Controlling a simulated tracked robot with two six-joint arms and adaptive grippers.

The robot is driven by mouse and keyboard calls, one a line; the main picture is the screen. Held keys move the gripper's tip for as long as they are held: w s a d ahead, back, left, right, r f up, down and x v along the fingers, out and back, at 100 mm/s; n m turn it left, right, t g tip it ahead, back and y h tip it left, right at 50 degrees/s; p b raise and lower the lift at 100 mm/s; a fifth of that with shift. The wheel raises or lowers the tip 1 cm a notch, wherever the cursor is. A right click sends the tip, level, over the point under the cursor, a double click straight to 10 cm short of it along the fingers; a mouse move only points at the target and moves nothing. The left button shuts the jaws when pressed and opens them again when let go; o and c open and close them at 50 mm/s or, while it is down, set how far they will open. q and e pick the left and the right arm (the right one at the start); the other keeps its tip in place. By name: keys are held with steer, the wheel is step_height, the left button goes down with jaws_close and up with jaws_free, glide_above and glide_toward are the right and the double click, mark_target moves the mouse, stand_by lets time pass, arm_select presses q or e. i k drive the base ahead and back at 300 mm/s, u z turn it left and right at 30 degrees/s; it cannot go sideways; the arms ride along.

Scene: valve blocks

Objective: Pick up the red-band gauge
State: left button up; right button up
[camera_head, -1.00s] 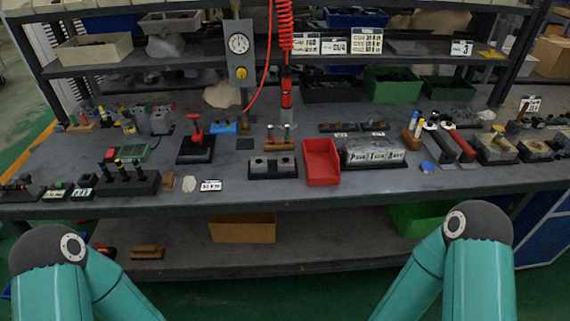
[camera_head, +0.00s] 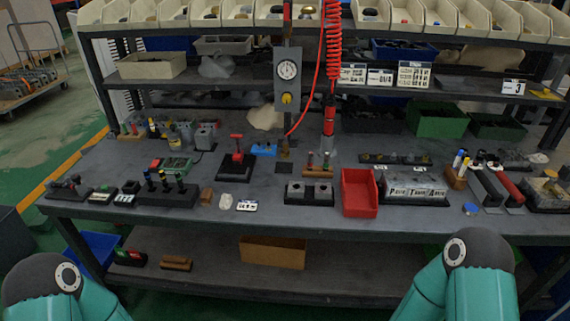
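A small wooden block (camera_head: 318,172) stands at the middle of the bench, behind two grey blocks on a black base. Two small upright pieces stand in it, and a reddish colour shows on them. They are too small for me to tell for sure which is the red-band gauge. My two teal arms show only as upper links at the bottom left and bottom right corners. Both grippers are out of view, so their state and anything in them are hidden.
A red bin (camera_head: 359,193) stands right of the wooden block. The twin grey blocks (camera_head: 309,190) sit in front of it. A red coiled hose (camera_head: 333,55) hangs above, near a gauge box (camera_head: 288,75).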

mark_target(311, 154)
steer(key=z, duration=0.55)
steer(key=i, duration=0.15)
steer(key=u, duration=2.3)
steer(key=k, duration=1.1)
steer(key=z, duration=1.25)
steer(key=i, duration=0.95)
steer(key=u, duration=0.25)
